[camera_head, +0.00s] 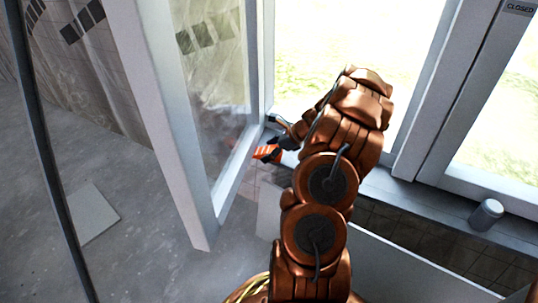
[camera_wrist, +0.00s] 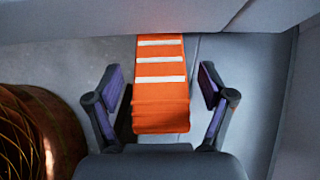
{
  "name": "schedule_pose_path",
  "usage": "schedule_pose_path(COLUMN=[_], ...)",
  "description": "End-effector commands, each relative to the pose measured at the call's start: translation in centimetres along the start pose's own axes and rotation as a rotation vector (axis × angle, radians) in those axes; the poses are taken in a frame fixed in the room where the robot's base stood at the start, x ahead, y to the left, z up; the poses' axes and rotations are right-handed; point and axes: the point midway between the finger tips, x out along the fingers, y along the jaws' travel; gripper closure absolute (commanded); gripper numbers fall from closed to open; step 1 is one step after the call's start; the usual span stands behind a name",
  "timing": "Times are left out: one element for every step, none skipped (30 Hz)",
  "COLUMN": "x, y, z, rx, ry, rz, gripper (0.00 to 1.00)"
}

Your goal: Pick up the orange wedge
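The orange wedge (camera_wrist: 161,95) has white stripes across its top and lies between my gripper's fingers in the wrist view. Its far end meets the lower edge of a pale frame; I cannot tell whether it goes under it. In the head view the wedge (camera_head: 267,153) shows small and partly hidden at the foot of the open glazed panel (camera_head: 178,120). My gripper (camera_wrist: 162,80) is open around the wedge, with a gap on each side and no finger touching it. In the head view my gripper (camera_head: 275,146) is partly hidden by my arm.
The open panel stands close on the left of my gripper. A window with a grey sill (camera_head: 425,200) runs along the right, with a small grey cylinder (camera_head: 486,214) on it. In the wrist view a round brown object (camera_wrist: 40,130) is at the left. Floor at the far left is mostly clear.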

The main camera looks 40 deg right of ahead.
Motion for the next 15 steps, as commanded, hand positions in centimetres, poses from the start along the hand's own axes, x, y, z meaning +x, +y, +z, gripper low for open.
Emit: schedule_pose_path(x=[-0.02, -0.02, -0.02, -0.02, -0.02, -0.03, -0.03, -0.02, -0.03, -0.03, -0.03, -0.03, -0.03, -0.03, -0.03], y=[0.0, 0.0, 0.0, 0.0, 0.0, 0.0, 0.0, 0.01, 0.01, 0.01, 0.01, 0.01, 0.01, 0.01, 0.01], z=[0.0, 0.0, 0.0, -0.01, -0.01, -0.01, -0.01, -0.01, -0.01, -0.01, -0.02, -0.02, -0.02, -0.02, -0.02], rx=[0.0, 0.0, 0.0, 0.0, 0.0, 0.0, 0.0, 0.0, 0.0, 0.0, 0.0, 0.0, 0.0, 0.0, 0.0], ry=[0.0, 0.0, 0.0, 0.0, 0.0, 0.0, 0.0, 0.0, 0.0, 0.0, 0.0, 0.0, 0.0, 0.0, 0.0], rz=[0.0, 0.0, 0.0, 0.0, 0.0, 0.0, 0.0, 0.0, 0.0, 0.0, 0.0, 0.0, 0.0, 0.0, 0.0], gripper=[0.24, 0.27, 0.31, 0.34, 0.38, 0.42, 0.45, 0.48, 0.52, 0.55, 0.58, 0.62, 0.66, 0.69, 0.73])
